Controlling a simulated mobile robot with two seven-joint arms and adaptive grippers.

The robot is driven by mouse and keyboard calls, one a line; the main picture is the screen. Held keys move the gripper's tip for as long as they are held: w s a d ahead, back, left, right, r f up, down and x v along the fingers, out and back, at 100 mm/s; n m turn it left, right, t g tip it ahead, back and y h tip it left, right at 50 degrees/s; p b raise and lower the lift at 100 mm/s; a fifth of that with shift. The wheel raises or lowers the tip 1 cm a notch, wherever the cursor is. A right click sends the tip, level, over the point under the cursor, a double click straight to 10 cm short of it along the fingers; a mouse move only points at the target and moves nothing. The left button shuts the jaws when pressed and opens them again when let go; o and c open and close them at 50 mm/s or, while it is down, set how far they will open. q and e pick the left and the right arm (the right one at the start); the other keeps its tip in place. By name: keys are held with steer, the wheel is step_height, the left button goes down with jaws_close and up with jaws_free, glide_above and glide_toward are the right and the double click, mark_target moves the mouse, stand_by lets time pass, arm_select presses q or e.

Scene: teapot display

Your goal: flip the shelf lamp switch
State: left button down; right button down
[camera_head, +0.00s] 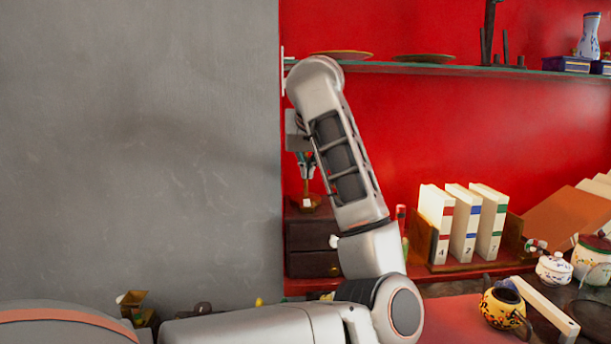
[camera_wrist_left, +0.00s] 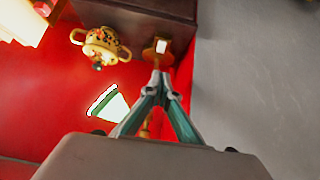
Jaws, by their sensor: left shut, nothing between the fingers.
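A small brass-brown piece with a white square (camera_head: 307,203) sits on the dark drawer cabinet (camera_head: 312,236) by the grey wall's edge. It may be the lamp switch; I cannot tell for sure. It also shows in the left wrist view (camera_wrist_left: 157,52), just beyond my fingertips. My left gripper (camera_head: 306,172) points down above this piece, partly behind my arm. In the left wrist view my left gripper (camera_wrist_left: 160,78) is shut and empty, its tips together. Whether the tips touch the piece is unclear. No lamp is clearly recognisable. My right gripper is not in view.
A glass shelf (camera_head: 450,69) with plates runs above. Several white binders (camera_head: 464,222) stand in a wooden holder to the right. A yellow teapot (camera_head: 502,307) and white lidded pots stand at the lower right. The grey wall (camera_head: 140,150) fills the left.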

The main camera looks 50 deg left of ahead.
arm_select(q)
steer(key=v, duration=0.4)
steer(key=shift+s+d+f+p, duration=0.2)
steer(key=shift+d+p, duration=0.1)
steer(key=shift+d, duration=0.1)
